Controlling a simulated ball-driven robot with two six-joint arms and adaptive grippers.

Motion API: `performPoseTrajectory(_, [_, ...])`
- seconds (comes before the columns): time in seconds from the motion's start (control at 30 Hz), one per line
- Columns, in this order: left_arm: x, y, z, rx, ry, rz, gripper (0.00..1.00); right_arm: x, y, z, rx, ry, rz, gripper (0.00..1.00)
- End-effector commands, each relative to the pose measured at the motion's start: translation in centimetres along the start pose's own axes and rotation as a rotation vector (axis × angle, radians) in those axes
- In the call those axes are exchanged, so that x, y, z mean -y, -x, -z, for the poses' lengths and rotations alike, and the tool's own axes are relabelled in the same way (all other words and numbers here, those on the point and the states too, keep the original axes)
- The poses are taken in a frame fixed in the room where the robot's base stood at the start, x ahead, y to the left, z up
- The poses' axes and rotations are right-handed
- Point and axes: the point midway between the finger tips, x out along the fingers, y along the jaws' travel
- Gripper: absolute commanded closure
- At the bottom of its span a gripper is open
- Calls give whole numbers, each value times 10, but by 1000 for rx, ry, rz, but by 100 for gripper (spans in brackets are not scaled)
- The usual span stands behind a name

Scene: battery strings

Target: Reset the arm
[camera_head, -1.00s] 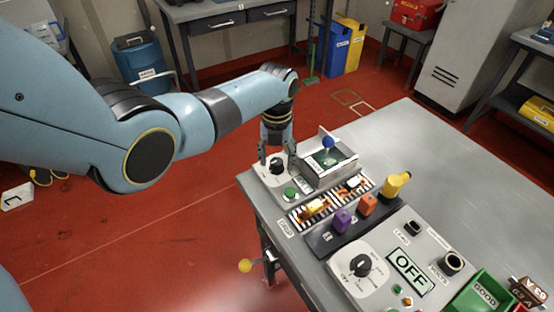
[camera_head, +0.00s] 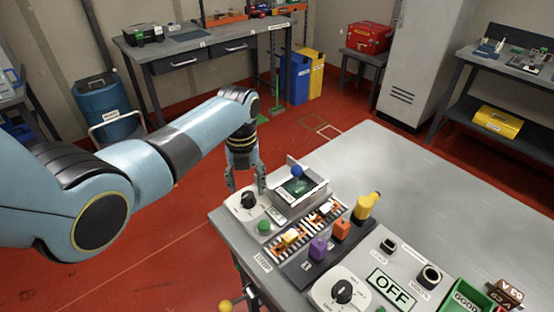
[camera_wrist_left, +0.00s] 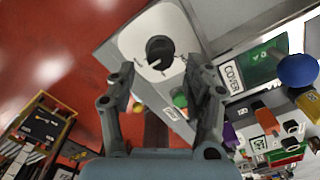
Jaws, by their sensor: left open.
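My left gripper (camera_head: 244,186) hangs at the table's far left corner, beside the white plate with a black rotary knob (camera_head: 249,200). It is open and looks empty. In the left wrist view the gripper (camera_wrist_left: 160,85) has its fingers spread, with the black knob (camera_wrist_left: 160,52) and a green button (camera_wrist_left: 180,98) showing between and beyond them. A box with a blue ball-topped lever (camera_head: 297,172) stands just right of the gripper. My right gripper is not in view.
On the grey table (camera_head: 400,190) are yellow, orange and purple blocks, a yellow handle (camera_head: 366,205), an OFF display (camera_head: 390,290) and a green GOOD bin (camera_head: 465,298). The table's right part is clear. A blue barrel (camera_head: 107,110) stands on the red floor behind.

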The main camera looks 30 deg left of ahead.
Motion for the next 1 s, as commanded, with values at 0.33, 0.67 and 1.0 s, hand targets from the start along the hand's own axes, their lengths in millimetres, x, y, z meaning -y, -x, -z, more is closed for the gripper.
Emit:
performPoseTrajectory(0.33, [-10, -3, 20, 30, 217, 4, 48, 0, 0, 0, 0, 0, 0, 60])
performPoseTrajectory(0.67, [-55, 29, 116, 126, 1233, 127, 48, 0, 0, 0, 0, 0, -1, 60])
performPoseTrajectory(1.0, [-86, 92, 192, 96, 1993, 305, 48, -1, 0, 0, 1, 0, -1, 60])
